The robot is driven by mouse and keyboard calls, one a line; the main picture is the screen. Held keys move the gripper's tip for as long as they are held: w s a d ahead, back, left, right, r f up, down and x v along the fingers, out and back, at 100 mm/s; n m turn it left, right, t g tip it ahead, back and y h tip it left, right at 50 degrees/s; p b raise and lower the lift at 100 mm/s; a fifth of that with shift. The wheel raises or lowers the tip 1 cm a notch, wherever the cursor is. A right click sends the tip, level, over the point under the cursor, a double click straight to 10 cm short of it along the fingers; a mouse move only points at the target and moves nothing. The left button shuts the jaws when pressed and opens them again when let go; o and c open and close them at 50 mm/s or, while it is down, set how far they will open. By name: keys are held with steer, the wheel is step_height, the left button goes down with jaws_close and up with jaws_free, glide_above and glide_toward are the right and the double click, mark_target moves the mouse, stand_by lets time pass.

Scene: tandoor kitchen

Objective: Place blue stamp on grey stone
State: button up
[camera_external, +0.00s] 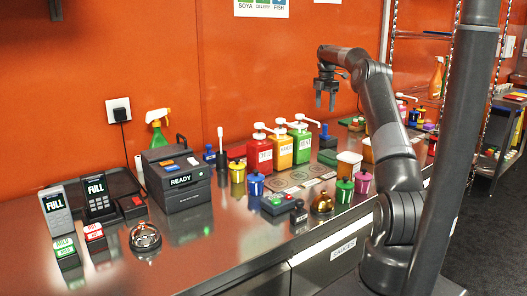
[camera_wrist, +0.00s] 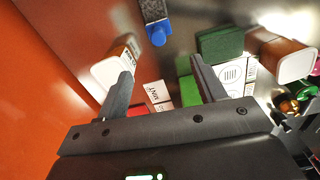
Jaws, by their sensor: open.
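My gripper (camera_external: 326,104) is open and empty, pointing down high above the back of the counter. Its two fingers (camera_wrist: 158,92) are spread apart in the wrist view. A small item with a blue knob (camera_external: 324,130), which looks like the blue stamp, stands near the wall, right of the green pump bottle. In the wrist view, the blue knob (camera_wrist: 157,36) is ahead of the fingers, with a grey speckled block adjoining it. I cannot tell whether that block is the grey stone or part of the stamp. Another blue-topped item (camera_external: 209,153) stands by the READY machine.
Red, yellow and green pump bottles (camera_external: 301,144) stand left of the blue-knobbed item. A green block (camera_external: 327,157) and a white-and-orange container (camera_external: 348,164) are nearby. Small pots and a brass bell (camera_external: 322,203) line the front. The air around my gripper is clear.

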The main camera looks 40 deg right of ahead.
steer(key=s+a+r+m+t+h, duration=0.1)
steer(key=a+r+m, duration=0.1)
steer(key=a+r, duration=0.45)
steer(key=s+a+r+m, duration=0.1)
steer(key=s+a+r, duration=0.15)
steer(key=a, duration=0.65)
steer(key=s+a+r+m+t, duration=0.1)
steer(key=s+a+r+m, duration=0.2)
steer(key=s+a, duration=0.35)
steer(key=s+a+r+m+t, duration=0.1)
steer(key=s+a+r+m, duration=0.2)
steer(key=s+a, duration=0.4)
steer(key=s+a+f+m+t, duration=0.1)
steer(key=s+a+f+m, duration=0.1)
steer(key=s, duration=0.5)
steer(key=s+a+f+m, duration=0.3)
steer(key=s+a+f, duration=0.2)
steer(key=s, duration=0.2)
steer(key=s+a+f+m+t+y, duration=0.1)
steer(key=s+a+f+m, duration=0.2)
steer(key=s, duration=0.4)
steer(key=shift+s+a+f+t, duration=0.15)
steer(key=shift+s+a+t, duration=0.15)
steer(key=shift+a, duration=0.15)
steer(key=shift+c, duration=0.2)
steer(key=shift+c, duration=1.4)
